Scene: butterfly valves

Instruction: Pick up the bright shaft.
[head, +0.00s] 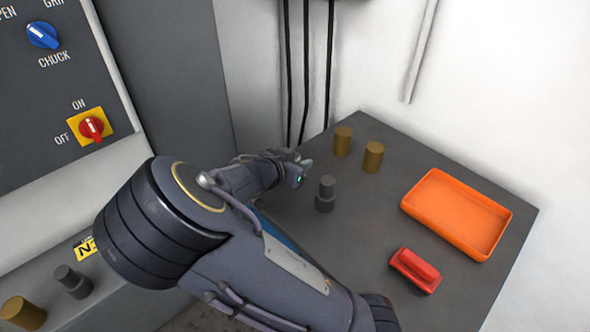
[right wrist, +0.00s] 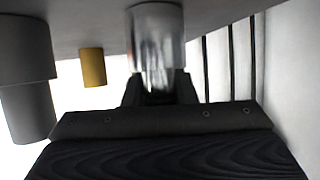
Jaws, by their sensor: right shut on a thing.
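The bright shaft (right wrist: 156,40) is a shiny metal stepped cylinder in the right wrist view, its narrow part between the dark fingers of my right gripper (right wrist: 158,92). That view looks upside down, with the table surface along its top, and the shaft's wide end seems to be at that surface. In the head view my right gripper (head: 298,171) is low over the table, left of the dark shaft, and hides the bright shaft. My left gripper is not in view.
A dark grey shaft (head: 326,194) stands close beside my right gripper. Two brass cylinders (head: 343,142) (head: 373,157) stand behind. An orange tray (head: 430,215) and a red block (head: 415,268) lie to the right. A control panel (head: 45,95) is at left.

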